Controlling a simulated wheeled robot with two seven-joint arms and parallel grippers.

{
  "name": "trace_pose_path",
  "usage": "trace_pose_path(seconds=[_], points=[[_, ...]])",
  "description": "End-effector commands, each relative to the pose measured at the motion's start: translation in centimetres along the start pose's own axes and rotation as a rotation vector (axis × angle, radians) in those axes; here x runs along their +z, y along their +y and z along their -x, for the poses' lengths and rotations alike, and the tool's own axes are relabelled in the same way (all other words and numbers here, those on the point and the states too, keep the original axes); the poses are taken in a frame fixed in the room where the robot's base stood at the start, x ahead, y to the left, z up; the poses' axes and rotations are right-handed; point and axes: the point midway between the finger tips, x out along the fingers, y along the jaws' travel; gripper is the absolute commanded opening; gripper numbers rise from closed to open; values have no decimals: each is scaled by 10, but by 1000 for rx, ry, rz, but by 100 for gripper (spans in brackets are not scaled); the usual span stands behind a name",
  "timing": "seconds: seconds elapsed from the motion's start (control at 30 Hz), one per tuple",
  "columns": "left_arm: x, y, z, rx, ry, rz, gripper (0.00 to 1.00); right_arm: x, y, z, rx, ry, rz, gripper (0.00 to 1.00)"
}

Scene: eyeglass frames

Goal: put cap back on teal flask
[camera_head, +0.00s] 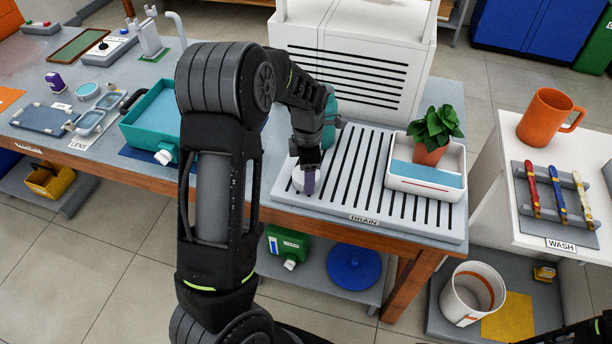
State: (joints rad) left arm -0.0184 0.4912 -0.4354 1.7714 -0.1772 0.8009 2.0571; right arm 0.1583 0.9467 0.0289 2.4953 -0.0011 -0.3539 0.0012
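A teal rounded object (331,112), which looks like the teal flask, stands at the back left of the drain board (452,222). My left wrist hides most of it, and its top is not clear. A white round object (299,184) lies on the board's left part, at my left gripper; I cannot tell whether it is the cap. My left gripper (308,182) points down at this white object, its purple-grey fingertip in front of it. The finger gap and any contact are hidden. Only dark parts of my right arm show at the bottom right corner; its gripper is out of view.
A white planter tray (428,187) with a plant stands on the board's right. A white slatted box (375,60) stands behind. A teal basin (137,135) is left of my arm. An orange mug (545,115) and a tool rack (550,215) occupy the right table.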

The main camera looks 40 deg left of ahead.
Motion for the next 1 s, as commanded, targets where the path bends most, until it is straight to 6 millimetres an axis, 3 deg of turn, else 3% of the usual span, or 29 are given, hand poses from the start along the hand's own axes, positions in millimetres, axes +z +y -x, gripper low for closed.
trace_pose_path(seconds=[0.3, 0.63, 0.77, 1.0], points=[[0, 0, 0, 0, 0, 0, 23, 0, 0, 0, 0, 0, 0, 36], [0, 1, 6, 2, -1, -1, 23, 0, 0, -1, 0, 0, 0, 36], [1, 1, 21, 4, -3, -1, 23, 0, 1, -2, 0, 0, 0, 36], [1, 1, 65, 4, -4, -1, 23, 0, 2, -5, 0, 1, 0, 36]])
